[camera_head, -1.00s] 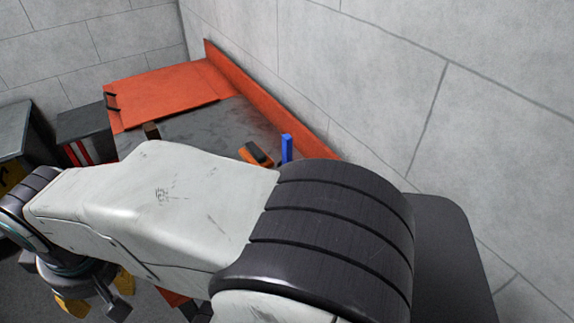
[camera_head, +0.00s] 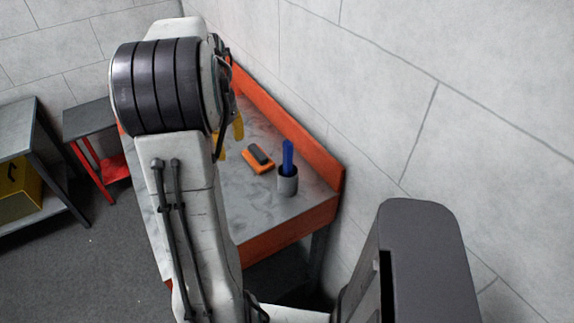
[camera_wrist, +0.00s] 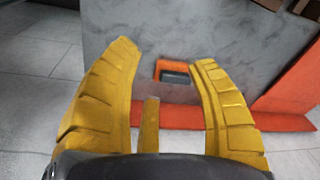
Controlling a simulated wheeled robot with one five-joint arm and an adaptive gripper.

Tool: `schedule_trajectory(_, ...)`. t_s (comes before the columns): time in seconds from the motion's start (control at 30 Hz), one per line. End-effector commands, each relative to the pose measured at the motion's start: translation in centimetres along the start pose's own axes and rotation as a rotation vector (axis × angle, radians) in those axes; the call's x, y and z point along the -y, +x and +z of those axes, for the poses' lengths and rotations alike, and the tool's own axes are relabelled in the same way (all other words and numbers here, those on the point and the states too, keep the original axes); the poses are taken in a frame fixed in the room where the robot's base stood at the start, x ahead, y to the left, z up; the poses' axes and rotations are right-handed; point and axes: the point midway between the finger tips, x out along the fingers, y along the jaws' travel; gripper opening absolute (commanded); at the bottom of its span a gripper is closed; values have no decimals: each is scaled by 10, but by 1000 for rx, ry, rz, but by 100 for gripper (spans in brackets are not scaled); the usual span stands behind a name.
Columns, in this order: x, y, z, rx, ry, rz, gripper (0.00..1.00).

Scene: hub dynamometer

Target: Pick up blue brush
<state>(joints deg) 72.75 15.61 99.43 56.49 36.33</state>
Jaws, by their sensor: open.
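The blue brush (camera_head: 288,157) stands upright in a small grey cup (camera_head: 287,181) near the front right corner of the workbench in the head view. I cannot make it out in the wrist view. My gripper (camera_wrist: 160,85) has yellow fingers spread wide apart and empty in the wrist view, with the bench top beyond them. In the head view only parts of its yellow fingers show behind my arm (camera_head: 238,128), to the left of the brush and apart from it.
An orange and dark block (camera_head: 258,158) lies on the grey workbench (camera_head: 262,212), left of the cup; it also shows in the wrist view (camera_wrist: 174,74). An orange rim (camera_head: 290,120) runs along the wall. A red-legged side table (camera_head: 88,118) stands left.

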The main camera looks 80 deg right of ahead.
Motion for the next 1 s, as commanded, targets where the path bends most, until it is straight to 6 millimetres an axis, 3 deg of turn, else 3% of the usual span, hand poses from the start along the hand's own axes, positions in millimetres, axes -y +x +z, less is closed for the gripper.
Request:
schedule_trajectory(0.03, -18, 3, -26, 3, 99, 15, 52)
schedule_trajectory(0.1, -41, 9, -53, 3, 215, 28, 52)
schedule_trajectory(0.2, -71, 17, -83, 3, 349, 43, 52)
schedule_trajectory(0.37, -107, 25, -110, 3, 491, 58, 52)
schedule_trajectory(0.6, -131, 47, -102, 86, 538, 114, 52)
schedule_trajectory(1.0, -132, 78, -96, 97, 538, 120, 52)
